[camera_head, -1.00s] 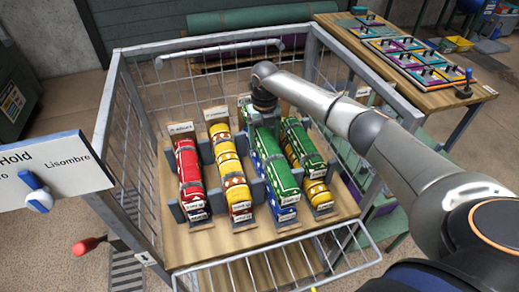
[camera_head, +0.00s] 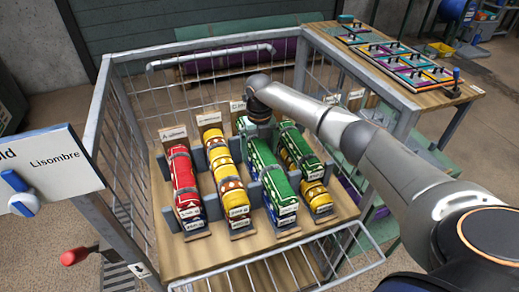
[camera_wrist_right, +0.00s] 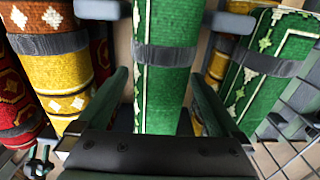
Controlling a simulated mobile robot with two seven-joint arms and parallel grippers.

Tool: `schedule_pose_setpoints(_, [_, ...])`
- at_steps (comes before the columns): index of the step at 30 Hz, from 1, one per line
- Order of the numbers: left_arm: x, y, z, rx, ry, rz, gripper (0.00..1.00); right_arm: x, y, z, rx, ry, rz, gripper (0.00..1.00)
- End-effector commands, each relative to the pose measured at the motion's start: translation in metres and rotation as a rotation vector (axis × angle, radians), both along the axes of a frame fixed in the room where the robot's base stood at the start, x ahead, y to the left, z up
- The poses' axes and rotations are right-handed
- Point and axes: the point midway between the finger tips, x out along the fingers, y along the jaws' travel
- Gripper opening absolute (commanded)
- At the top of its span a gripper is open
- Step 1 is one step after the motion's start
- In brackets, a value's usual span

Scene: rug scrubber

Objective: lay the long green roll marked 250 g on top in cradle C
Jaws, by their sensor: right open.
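A long green roll (camera_head: 264,167) with grey straps lies on top of a blue roll (camera_head: 284,218) in the third cradle from the left. My right gripper (camera_head: 261,128) is over the far part of this green roll. In the right wrist view the fingers of my right gripper (camera_wrist_right: 160,92) stand apart, one on each side of the green roll (camera_wrist_right: 166,62). A second green roll (camera_head: 300,146) lies over a yellow one in the rightmost cradle. The tags are too small to read, so I cannot tell which roll is marked 250 g. My left gripper is out of view.
A red roll (camera_head: 183,175) and a yellow roll (camera_head: 224,170) lie in the cradles to the left. Grey cradle posts stand close between rolls. A wire cage (camera_head: 95,100) surrounds the wooden deck, with its front gate (camera_head: 290,262) lowered. A side table (camera_head: 425,92) stands at the right.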

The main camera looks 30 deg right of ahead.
Motion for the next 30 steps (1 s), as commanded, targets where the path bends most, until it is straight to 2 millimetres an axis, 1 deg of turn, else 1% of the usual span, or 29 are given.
schedule_pose_setpoints(4, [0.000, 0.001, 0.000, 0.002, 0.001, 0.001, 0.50, 0.000, 0.000, 0.002, 0.000, -0.001, 0.000, 1.00])
schedule_pose_setpoints(7, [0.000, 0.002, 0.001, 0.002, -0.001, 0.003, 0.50, 0.001, 0.000, 0.011, 0.001, -0.001, 0.000, 1.00])
schedule_pose_setpoints(11, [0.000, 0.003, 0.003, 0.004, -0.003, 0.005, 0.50, 0.001, 0.000, 0.035, 0.001, -0.004, 0.001, 1.00])
schedule_pose_setpoints(18, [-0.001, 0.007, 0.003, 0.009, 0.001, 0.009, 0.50, 0.001, 0.000, 0.087, 0.001, -0.003, 0.000, 1.00])
schedule_pose_setpoints(21, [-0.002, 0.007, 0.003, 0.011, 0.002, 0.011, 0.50, 0.001, 0.000, 0.104, 0.001, -0.002, 0.000, 1.00])
schedule_pose_setpoints(24, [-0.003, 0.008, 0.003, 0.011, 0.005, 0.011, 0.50, 0.001, 0.001, 0.115, 0.002, -0.001, 0.000, 1.00])
schedule_pose_setpoints(30, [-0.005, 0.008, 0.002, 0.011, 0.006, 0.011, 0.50, 0.000, 0.001, 0.123, 0.001, 0.001, 0.000, 1.00])
